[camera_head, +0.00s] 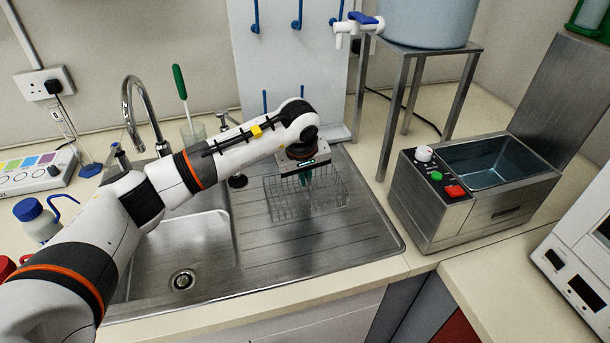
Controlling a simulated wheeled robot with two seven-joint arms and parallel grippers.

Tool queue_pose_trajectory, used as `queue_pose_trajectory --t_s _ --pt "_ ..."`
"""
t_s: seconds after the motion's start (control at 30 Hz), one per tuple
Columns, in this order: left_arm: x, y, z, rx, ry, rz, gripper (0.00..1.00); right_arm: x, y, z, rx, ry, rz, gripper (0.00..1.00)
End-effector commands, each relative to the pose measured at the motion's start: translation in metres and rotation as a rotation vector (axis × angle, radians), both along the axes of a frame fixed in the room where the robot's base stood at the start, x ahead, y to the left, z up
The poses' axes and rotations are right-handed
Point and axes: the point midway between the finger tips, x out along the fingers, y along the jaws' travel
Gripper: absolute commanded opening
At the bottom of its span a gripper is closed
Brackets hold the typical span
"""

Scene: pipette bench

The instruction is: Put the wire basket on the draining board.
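The wire basket (325,200) is a grey mesh box. It is over the ribbed steel draining board (360,245), right of the sink bowl, and looks level. I cannot tell whether it rests on the board or hangs slightly above it. My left gripper (305,178) points down at the basket's back part, its fingers at or inside the mesh. The fingers are small and partly hidden, so I cannot tell whether they grip the wire. My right gripper is out of view.
The sink bowl (190,255) lies left of the board, with a tap (140,105) behind. A steel water bath (470,190) stands to the right. A white peg panel (290,65) and a metal stand (465,85) are behind. The board's front right is clear.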

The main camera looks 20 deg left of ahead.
Motion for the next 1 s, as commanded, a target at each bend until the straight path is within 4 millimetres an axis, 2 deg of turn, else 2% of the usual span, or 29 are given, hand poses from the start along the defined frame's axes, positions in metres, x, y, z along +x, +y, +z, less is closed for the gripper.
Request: queue_pose_trajectory --t_s 0.03,0.13,0.4,0.53,0.67,1.0 --pt "0.000 0.000 0.000 0.000 0.000 0.000 0.12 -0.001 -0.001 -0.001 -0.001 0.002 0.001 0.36" --pt "0.000 0.000 0.000 0.000 0.000 0.000 0.27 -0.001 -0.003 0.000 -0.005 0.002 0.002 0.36" --pt "0.000 0.000 0.001 0.000 0.000 0.000 0.27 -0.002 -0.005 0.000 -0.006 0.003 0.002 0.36" --pt "-0.001 0.000 0.007 0.000 -0.002 0.000 0.27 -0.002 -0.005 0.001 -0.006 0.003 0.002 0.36" --pt "-0.007 0.000 0.027 0.001 -0.006 -0.001 0.27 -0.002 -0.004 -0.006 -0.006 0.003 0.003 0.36" --pt "-0.027 -0.002 0.095 0.001 -0.004 0.000 0.27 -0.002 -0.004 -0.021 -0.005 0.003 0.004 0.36"
